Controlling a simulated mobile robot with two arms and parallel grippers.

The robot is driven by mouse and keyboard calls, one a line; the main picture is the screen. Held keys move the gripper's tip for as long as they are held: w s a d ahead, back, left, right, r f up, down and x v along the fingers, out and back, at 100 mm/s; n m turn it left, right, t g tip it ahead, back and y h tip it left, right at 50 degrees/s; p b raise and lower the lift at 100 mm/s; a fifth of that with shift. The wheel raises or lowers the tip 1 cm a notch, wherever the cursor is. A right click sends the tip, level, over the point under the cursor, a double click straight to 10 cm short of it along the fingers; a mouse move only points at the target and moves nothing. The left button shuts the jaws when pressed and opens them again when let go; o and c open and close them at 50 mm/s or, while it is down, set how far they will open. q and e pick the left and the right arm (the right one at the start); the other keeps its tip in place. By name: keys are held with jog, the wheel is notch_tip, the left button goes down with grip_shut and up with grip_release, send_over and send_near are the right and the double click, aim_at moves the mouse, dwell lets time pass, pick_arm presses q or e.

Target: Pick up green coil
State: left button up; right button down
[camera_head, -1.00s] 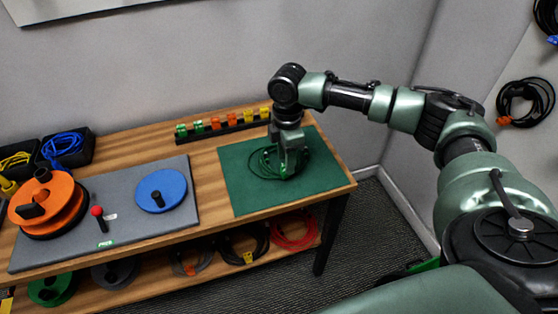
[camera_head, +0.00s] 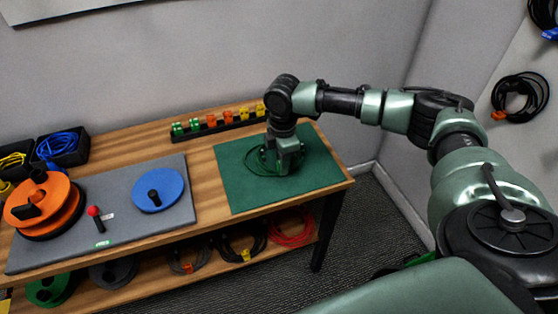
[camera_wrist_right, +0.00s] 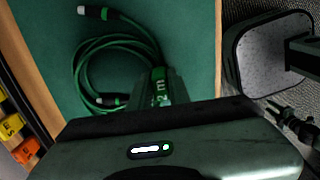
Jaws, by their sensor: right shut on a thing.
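The green coil (camera_head: 262,161) lies on the green mat (camera_head: 236,187) at the right end of the table. My right gripper (camera_head: 286,168) points down over the coil's right part and hides some of it. In the right wrist view the coil (camera_wrist_right: 84,62) shows its loops and two dark connectors with pale tips. There the right gripper (camera_wrist_right: 160,88) is shut on the coil at a green label with white print. I cannot tell whether the coil is lifted off the mat. My left gripper is not in view.
A grey board (camera_head: 120,218) holds a blue disc (camera_head: 172,194) and an orange reel (camera_head: 62,218). A black rack (camera_head: 228,128) of coloured clips stands behind the mat. More coils lie on the lower shelf, including a red one (camera_head: 292,234). The mat's front is clear.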

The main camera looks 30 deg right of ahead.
notch_tip(320, 180, up, 20)
dwell(0.5)
dwell(0.6)
